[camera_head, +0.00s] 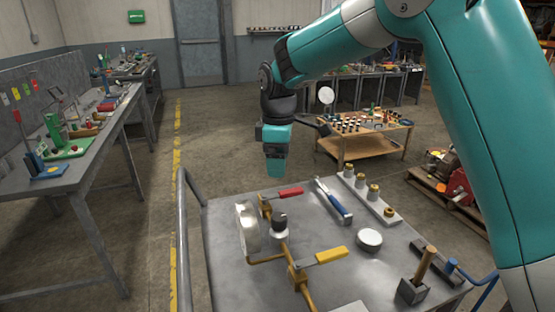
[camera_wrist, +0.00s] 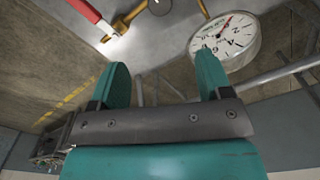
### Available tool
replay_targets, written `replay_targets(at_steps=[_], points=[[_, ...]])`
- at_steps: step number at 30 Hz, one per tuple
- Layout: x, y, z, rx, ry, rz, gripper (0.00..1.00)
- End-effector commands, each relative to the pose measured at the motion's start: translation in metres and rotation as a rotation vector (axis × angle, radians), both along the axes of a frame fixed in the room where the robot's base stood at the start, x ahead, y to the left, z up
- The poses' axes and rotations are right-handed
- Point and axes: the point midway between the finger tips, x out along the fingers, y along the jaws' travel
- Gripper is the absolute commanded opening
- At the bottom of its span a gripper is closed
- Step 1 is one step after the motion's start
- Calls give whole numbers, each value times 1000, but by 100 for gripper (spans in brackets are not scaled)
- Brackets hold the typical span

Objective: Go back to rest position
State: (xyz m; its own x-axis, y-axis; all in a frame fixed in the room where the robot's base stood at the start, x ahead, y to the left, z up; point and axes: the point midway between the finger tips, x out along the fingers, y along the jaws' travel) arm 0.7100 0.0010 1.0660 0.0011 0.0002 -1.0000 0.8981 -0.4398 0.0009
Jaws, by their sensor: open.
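My gripper (camera_head: 276,168) hangs pointing down above the back left part of the grey cart top (camera_head: 225,290). In the wrist view its two teal fingers stand apart with nothing between them (camera_wrist: 162,75). A round white dial gauge (camera_head: 248,228) stands on edge on the cart, below and left of the gripper; its face shows in the wrist view (camera_wrist: 225,38). A brass pipe assembly (camera_head: 292,262) beside it has a red valve handle (camera_head: 290,193) and a yellow handle (camera_head: 331,255). My gripper is apart from all of them.
The cart also carries a blue-handled tool (camera_head: 334,200), a strip with brass fittings (camera_head: 386,212), a white disc (camera_head: 369,240) and a grey block (camera_head: 412,291). A long workbench (camera_head: 85,165) stands left, a wooden table (camera_head: 365,148) behind. Open floor lies between.

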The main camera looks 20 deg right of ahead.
Motion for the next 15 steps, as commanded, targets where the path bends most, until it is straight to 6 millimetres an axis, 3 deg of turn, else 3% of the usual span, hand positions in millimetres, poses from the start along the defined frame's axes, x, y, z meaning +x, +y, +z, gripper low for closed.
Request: replay_targets(at_steps=[5, 8, 11, 15], points=[[0, 0, 0, 1, 0, -1, 72], [-11, 2, 6, 11, -5, -16, 72], [-41, 8, 22, 46, -16, -64, 72], [-118, 21, 45, 135, -19, -183, 72]])
